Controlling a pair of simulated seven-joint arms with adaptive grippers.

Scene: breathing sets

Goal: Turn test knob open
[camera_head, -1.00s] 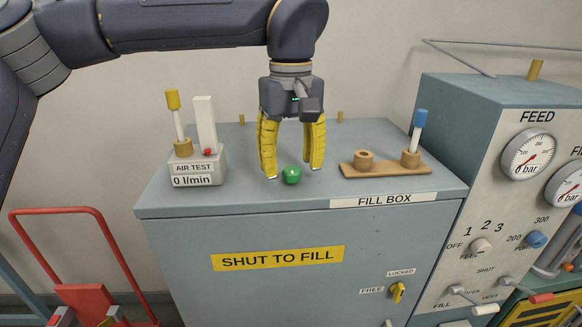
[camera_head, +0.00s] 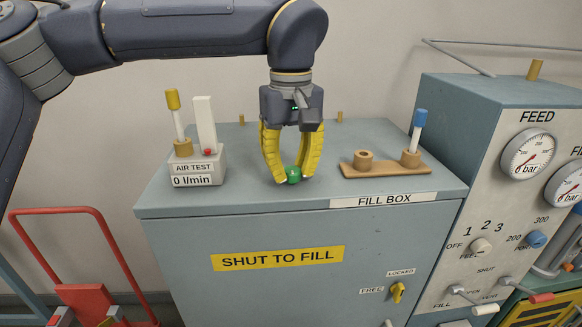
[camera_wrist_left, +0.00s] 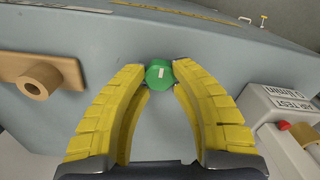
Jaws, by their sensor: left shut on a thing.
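The green test knob (camera_head: 293,174) sits on top of the grey-blue fill box (camera_head: 240,200), near its front edge. My left gripper (camera_head: 291,179) points down over the box top with its yellow fingers shut on the knob. My right gripper is not in view.
The air test meter (camera_head: 198,170), reading 0 l/min, stands left on the box top. A wooden holder (camera_head: 380,170) with a blue-topped post (camera_head: 421,120) stands right. The feed panel (camera_head: 490,190) rises beyond it. A red trolley (camera_head: 85,290) stands at lower left.

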